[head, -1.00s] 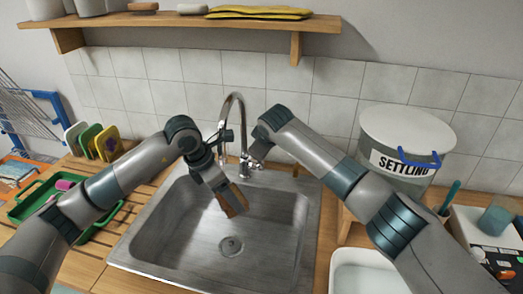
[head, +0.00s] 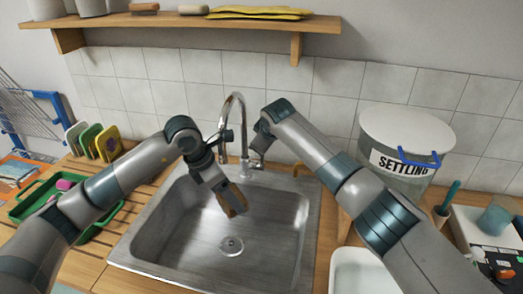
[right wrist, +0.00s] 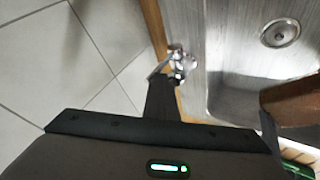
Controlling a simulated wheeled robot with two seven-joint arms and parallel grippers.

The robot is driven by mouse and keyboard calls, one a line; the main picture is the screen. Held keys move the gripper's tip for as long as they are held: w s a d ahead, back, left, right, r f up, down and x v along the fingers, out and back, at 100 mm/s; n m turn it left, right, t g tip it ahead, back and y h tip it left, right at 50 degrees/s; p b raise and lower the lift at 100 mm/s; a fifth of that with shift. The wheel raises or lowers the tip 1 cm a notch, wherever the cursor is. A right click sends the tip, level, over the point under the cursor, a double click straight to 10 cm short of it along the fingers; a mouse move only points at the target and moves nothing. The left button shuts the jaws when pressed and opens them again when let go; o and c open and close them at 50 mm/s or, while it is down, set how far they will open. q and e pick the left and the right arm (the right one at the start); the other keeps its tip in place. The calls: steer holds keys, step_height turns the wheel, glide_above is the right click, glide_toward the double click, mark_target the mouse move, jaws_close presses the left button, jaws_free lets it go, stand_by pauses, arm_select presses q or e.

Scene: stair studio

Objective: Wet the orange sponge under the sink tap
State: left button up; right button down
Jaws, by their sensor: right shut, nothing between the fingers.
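The orange sponge (head: 234,203) looks brownish and is held over the sink basin (head: 281,222), below the tap spout. My left gripper (head: 228,196) is shut on it. The curved metal tap (head: 243,125) stands at the back of the sink; I see no clear water stream. My right gripper (head: 259,157) is beside the tap's base at its right, shut and empty. In the right wrist view its dark finger (right wrist: 162,100) is close to the metal tap fitting (right wrist: 180,63); I cannot tell whether they touch. A brown block at the right edge may be the sponge.
A green tray (head: 33,205) and several upright sponges (head: 92,142) are at the left. A lidded "SETTLING" bucket (head: 405,145) stands at the right, with a white basin (head: 365,272) in front. A shelf (head: 190,22) hangs above the tiled wall.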

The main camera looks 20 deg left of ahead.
steer(key=shift+w+r, duration=0.1)
steer(key=shift+r, duration=0.15)
arm_select(q)
steer(key=shift+w, duration=0.15)
steer(key=shift+c, duration=0.2)
arm_select(e)
steer(key=s+a+f+v, duration=0.1)
steer(key=s+v, duration=0.1)
steer(key=v, duration=0.9)
steer(key=shift+s+r, duration=0.25)
arm_select(q)
steer(key=shift+s, duration=0.2)
steer(key=s+d+b, duration=0.1)
steer(key=s, duration=0.6)
steer(key=shift+s, duration=0.35)
arm_select(e)
steer(key=shift+f, duration=0.55)
arm_select(q)
steer(key=shift+d, duration=0.1)
stand_by(1.1)
